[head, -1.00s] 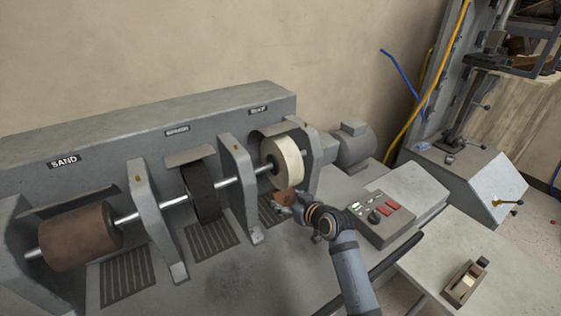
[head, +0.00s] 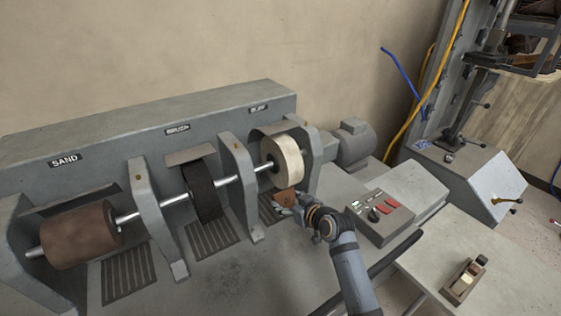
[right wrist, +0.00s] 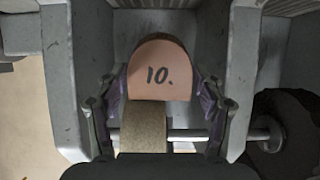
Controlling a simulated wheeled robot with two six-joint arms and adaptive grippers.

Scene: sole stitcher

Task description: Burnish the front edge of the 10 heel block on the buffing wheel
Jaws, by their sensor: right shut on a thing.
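The 10 heel block (head: 285,198) is a tan piece with a rounded end, just below the pale buffing wheel (head: 288,160) in the head view. Its face with "10." shows in the right wrist view (right wrist: 160,68). My right gripper (head: 284,207) is shut on the block, with one finger on each side of it in the right wrist view (right wrist: 160,90). The wheel's rim (right wrist: 143,130) shows right beside the block's straight edge there. I cannot tell whether they touch. My left gripper is not in view.
On the same shaft sit a black brush wheel (head: 202,191) and a brown sanding drum (head: 80,236), with grey uprights between. A control box (head: 381,216) with red buttons stands right of my gripper. A small plane-like tool (head: 465,281) lies on the right table.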

